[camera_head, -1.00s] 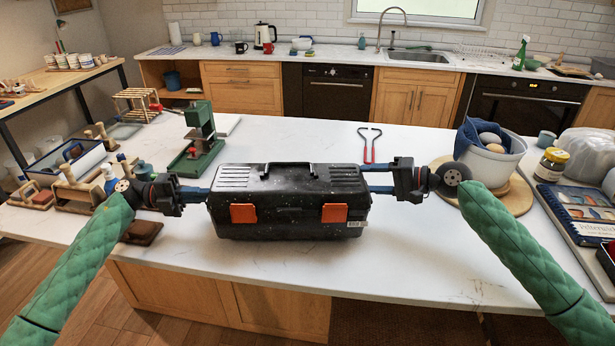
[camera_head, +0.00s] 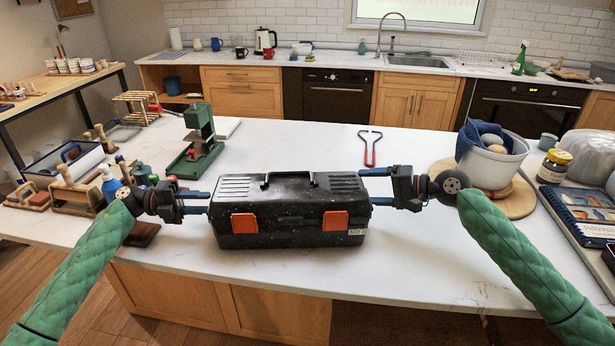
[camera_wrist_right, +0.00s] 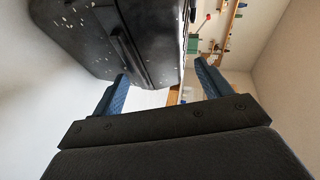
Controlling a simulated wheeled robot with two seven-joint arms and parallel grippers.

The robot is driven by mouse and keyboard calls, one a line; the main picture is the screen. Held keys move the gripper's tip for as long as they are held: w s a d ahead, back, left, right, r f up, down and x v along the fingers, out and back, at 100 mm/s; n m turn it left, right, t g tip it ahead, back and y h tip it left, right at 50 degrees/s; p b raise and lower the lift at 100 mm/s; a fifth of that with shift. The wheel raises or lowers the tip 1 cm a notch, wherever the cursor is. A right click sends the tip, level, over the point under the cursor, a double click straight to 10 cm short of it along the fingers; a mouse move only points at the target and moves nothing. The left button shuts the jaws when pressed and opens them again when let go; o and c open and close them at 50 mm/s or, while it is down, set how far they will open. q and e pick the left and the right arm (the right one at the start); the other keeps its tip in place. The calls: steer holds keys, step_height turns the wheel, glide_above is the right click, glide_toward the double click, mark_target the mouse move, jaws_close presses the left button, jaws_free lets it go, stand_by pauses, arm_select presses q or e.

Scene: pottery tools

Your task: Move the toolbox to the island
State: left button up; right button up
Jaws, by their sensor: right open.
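The black toolbox (camera_head: 290,220), with two orange latches and a top handle, sits upright on the white island counter (camera_head: 430,262). My left gripper (camera_head: 205,202) is at its left end, with two blue fingers spread and the tips close to that end. My right gripper (camera_head: 374,187) is open at its right end. In the right wrist view, the speckled toolbox (camera_wrist_right: 95,35) lies ahead of the two spread fingers (camera_wrist_right: 160,82). I cannot tell whether any fingertip still touches it.
A white bucket (camera_head: 490,165) on a round board is at right, beside books (camera_head: 580,212). Wooden tools and bottles crowd the left. The counter front is clear.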

arm_select(q)
steer(key=shift+r, duration=0.1)
step_height(320, 180, up, 10)
arm_select(e)
steer(key=v, duration=0.8)
steer(key=shift+d, duration=0.15)
stand_by(0.3)
arm_select(q)
steer(key=a+b, duration=0.2)
steer(key=a, duration=0.4)
arm_select(e)
steer(key=shift+f, duration=1)
